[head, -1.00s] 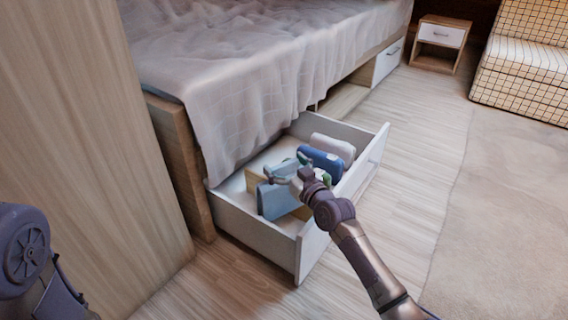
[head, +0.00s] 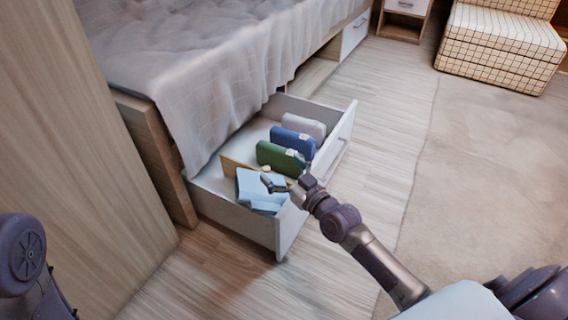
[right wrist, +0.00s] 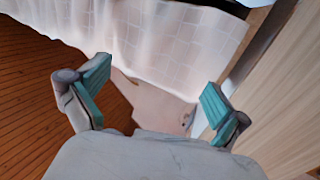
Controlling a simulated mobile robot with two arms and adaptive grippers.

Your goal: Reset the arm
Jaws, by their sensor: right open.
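My right arm reaches in from the lower right in the head view. Its gripper (head: 277,184) is over the front part of the open white drawer (head: 243,222), at a light blue folded item (head: 255,192). In the right wrist view the two teal-padded fingers of the right gripper (right wrist: 153,98) are spread wide with nothing between them. The blue item leans or lies in the drawer; whether a finger touches it I cannot tell. My left gripper is out of view.
A green item (head: 280,158), a blue item (head: 297,142) and a pale item (head: 304,125) stand farther back in the drawer. The bed (head: 215,60) overhangs it. A wooden panel (head: 85,150) stands at left. Floor and rug (head: 475,170) are clear at right.

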